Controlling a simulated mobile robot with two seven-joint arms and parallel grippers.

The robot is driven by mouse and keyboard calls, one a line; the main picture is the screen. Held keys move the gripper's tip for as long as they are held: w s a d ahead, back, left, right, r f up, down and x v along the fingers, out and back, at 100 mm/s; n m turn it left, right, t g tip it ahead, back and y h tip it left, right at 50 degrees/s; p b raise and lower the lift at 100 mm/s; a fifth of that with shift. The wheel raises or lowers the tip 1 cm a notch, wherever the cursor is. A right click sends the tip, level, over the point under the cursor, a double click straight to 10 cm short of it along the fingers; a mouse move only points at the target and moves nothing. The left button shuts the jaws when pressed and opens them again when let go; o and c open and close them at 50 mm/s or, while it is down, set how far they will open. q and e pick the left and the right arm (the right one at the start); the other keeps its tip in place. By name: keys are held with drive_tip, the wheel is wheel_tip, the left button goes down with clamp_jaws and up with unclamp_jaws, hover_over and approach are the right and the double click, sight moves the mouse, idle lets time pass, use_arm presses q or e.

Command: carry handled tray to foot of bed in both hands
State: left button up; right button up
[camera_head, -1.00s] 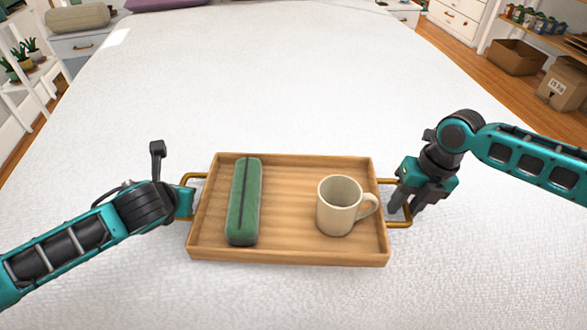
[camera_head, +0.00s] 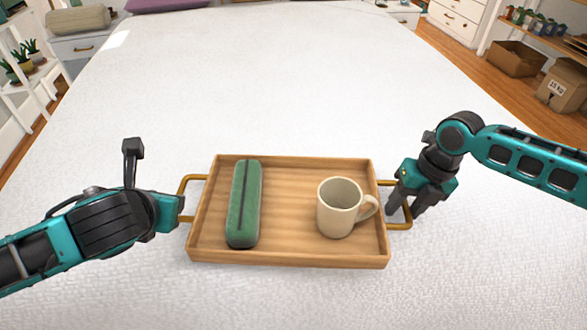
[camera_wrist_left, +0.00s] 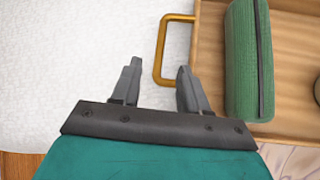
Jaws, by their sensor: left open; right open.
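The wooden tray (camera_head: 290,258) rests on the white bed, with a brass handle at each end. It carries a green pencil case (camera_head: 243,205) on its left side and a cream mug (camera_head: 340,208) on its right side. My left gripper (camera_head: 184,207) is open beside the left handle (camera_head: 183,184). In the left wrist view the left gripper's fingers (camera_wrist_left: 158,85) are apart, with the handle (camera_wrist_left: 161,50) just beyond them, nearer the right finger. My right gripper (camera_head: 404,210) is open at the right handle (camera_head: 408,222), its fingers pointing down around it; contact cannot be told.
The white bed (camera_head: 270,90) stretches far ahead and is clear beyond the tray. A plant shelf (camera_head: 30,80) stands at the left. Cardboard boxes (camera_head: 562,85) and a wooden shelf are at the far right, past the wooden floor.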

drive_tip(key=shift+r, duration=0.15)
use_arm(q)
drive_tip(key=shift+v, duration=1.1)
use_arm(e)
wheel_tip(320, 180, up, 12)
drive_tip(key=d, duration=0.2)
drive_tip(key=shift+d+f, duration=0.2)
